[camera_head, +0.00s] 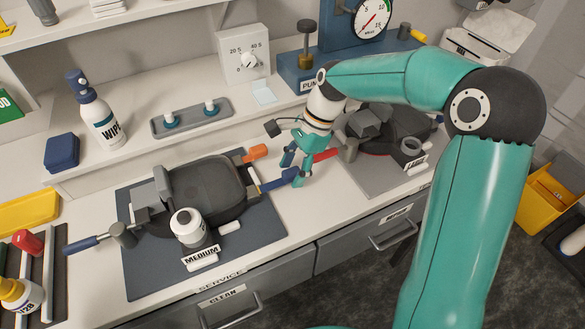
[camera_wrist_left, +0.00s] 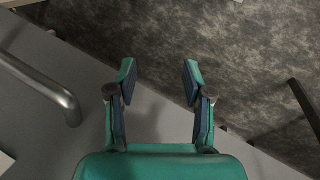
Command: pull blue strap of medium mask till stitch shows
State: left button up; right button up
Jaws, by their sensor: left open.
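The medium mask (camera_head: 210,185) is dark grey and lies on a blue-grey mat (camera_head: 150,280) behind the "MEDIUM" label (camera_head: 201,257). A blue strap (camera_head: 275,184) sticks out from its right side. Another blue strap end (camera_head: 82,245) sticks out at its left, beside a grey cylinder. My right gripper (camera_head: 295,170) is at the outer end of the right-hand blue strap, its fingers pointing down. Whether it grips the strap is unclear. No stitch can be made out. My left gripper (camera_wrist_left: 158,85) is open and empty in the left wrist view, above the floor and drawer fronts.
A second dark mask (camera_head: 392,125) lies on a grey mat at the right. A white-capped canister (camera_head: 188,227) stands at the medium mask's front. A drawer handle (camera_wrist_left: 65,105) is near my left gripper.

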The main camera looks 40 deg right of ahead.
jog(key=v, duration=1.2)
dwell(0.4)
